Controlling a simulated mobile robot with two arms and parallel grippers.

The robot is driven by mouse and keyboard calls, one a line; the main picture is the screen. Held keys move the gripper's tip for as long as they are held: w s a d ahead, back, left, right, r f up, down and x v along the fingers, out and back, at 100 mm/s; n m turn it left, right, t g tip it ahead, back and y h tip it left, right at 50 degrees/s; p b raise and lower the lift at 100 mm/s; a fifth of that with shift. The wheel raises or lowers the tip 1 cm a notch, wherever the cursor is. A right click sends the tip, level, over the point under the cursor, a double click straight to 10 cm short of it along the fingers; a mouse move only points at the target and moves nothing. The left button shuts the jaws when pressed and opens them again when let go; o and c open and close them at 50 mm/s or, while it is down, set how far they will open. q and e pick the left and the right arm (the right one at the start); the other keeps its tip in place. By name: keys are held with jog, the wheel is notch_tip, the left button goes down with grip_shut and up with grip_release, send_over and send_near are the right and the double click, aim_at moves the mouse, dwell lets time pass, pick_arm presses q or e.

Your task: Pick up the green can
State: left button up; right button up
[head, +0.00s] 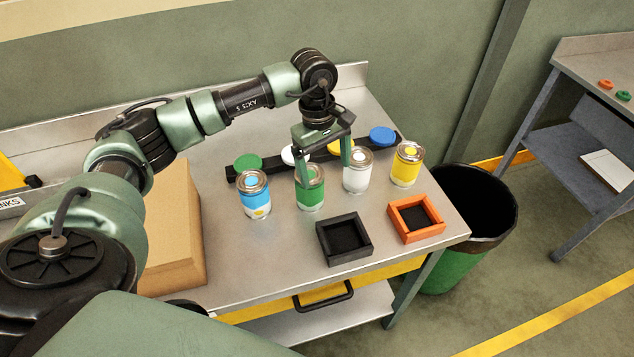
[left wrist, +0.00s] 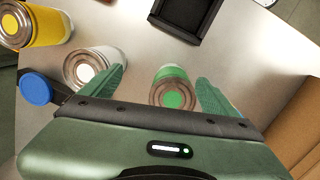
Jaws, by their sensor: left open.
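The green can (head: 311,194) stands upright on the metal table, with a silver lid and a green dot on top. It also shows in the left wrist view (left wrist: 173,90). My left gripper (head: 325,172) is open and points down at the can. In the left wrist view the open jaws (left wrist: 160,76) have the green can in the gap between them, closer to the right finger. The left finger is beside the white can (left wrist: 95,68). I cannot tell how far the fingertips reach down beside the green can. My right gripper is in neither view.
A blue can (head: 256,197) stands left of the green can; the white can (head: 357,174) and yellow can (head: 407,164) stand right. A black tray (head: 342,255) and an orange tray (head: 392,217) lie in front. A cardboard box (head: 185,225) is at left.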

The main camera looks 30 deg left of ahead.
aim_at(311, 173)
pick_arm(q)
jog(key=shift+y, duration=0.8)
jog(key=a, duration=0.2)
jog(key=a+r, duration=0.1)
jog(key=a, duration=0.1)
jog(key=shift+w+a, duration=0.15)
jog(key=shift+a, duration=0.1)
jog(key=shift+d+f+b, duration=0.3)
jog(key=shift+f+b, duration=0.35)
jog(key=shift+f, duration=0.1)
jog(key=shift+s+d+f+p, duration=0.15)
jog(key=shift+s+f+p, duration=0.15)
jog(key=shift+s+f, duration=0.1)
jog(key=shift+f, duration=0.4)
notch_tip(311, 173, down, 5)
jog(key=p, duration=0.3)
jog(key=shift+s+r, duration=0.15)
jog(key=shift+f, duration=0.6)
jog(key=c, duration=1.6)
jog(key=shift+r, duration=0.1)
